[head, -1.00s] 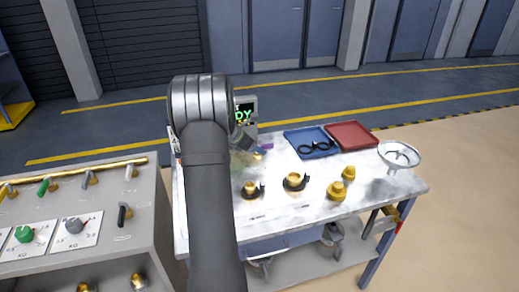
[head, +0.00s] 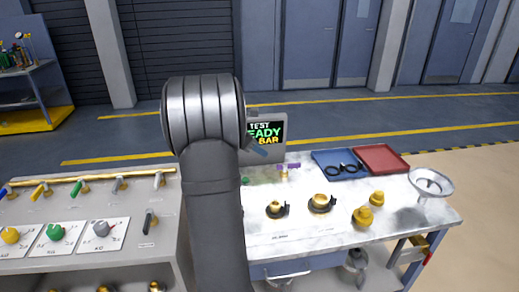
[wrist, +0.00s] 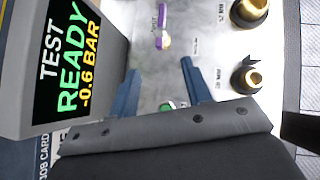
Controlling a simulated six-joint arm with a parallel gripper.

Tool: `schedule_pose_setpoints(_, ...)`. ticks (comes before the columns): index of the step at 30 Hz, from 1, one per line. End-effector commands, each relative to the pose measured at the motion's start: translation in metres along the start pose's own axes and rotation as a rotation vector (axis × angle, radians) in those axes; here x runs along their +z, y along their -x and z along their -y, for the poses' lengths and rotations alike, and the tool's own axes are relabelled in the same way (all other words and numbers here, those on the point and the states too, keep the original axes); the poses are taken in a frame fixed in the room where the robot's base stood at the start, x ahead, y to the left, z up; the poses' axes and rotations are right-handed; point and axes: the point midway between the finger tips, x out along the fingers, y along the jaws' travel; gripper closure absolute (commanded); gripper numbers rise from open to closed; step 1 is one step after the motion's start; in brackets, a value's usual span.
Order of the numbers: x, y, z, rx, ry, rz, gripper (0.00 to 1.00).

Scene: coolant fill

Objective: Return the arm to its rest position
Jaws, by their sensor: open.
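My arm (head: 212,210) rises through the middle of the head view and hides part of the bench behind it. My gripper (wrist: 160,92) shows in the wrist view with two blue fingers spread apart and nothing between them. It is above the white bench top, beside the test screen. In the head view only a small blue part of the gripper shows, in front of the screen.
The test screen (head: 265,132) reads "TEST READY"; the wrist view also shows "-0.6 BAR". Brass fittings (head: 320,202), yellow caps (head: 363,217), a blue tray (head: 327,157), a red tray (head: 393,166) and a funnel (head: 430,184) stand on the bench. A valve panel (head: 60,215) is at left.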

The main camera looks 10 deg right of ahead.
Motion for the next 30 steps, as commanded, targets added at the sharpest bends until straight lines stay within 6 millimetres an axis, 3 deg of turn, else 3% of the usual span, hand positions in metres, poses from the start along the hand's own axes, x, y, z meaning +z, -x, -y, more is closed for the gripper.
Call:
schedule_pose_setpoints(7,0.000,-0.005,0.000,-0.001,0.000,0.000,0.55)
schedule_pose_setpoints(11,-0.001,-0.020,0.000,-0.003,0.000,-0.001,0.55)
schedule_pose_setpoints(30,-0.001,-0.144,0.001,-0.003,-0.001,-0.001,0.55)
